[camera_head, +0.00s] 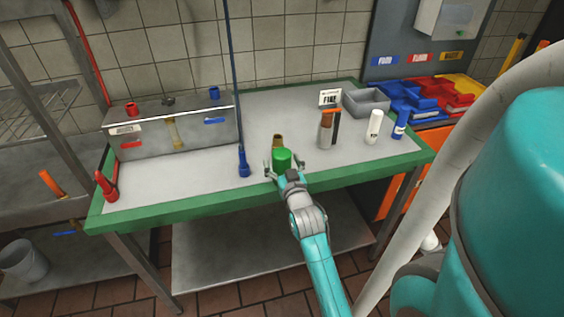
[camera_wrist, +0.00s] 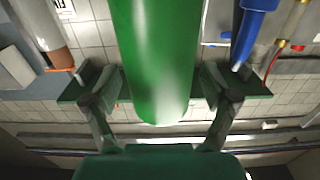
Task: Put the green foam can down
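The green foam can (camera_head: 282,156) is upright near the front edge of the table (camera_head: 215,190), in the middle. Its lower part is hidden behind my gripper in the head view, so I cannot tell whether its base touches the table. My gripper (camera_head: 285,167) is around the can, with one finger on each side. The fingers look spread, with gaps beside the can. In the wrist view the green can (camera_wrist: 155,55) fills the middle between the splayed fingers, and its rounded end shows.
A brass-coloured piece (camera_head: 277,141) stands just behind the can. A blue nozzle on a hose (camera_head: 243,162) is to its left. An orange-topped can (camera_head: 325,130), a white bottle (camera_head: 374,127) and a blue bottle (camera_head: 400,124) stand right. A grey bin (camera_head: 366,103) is at the back.

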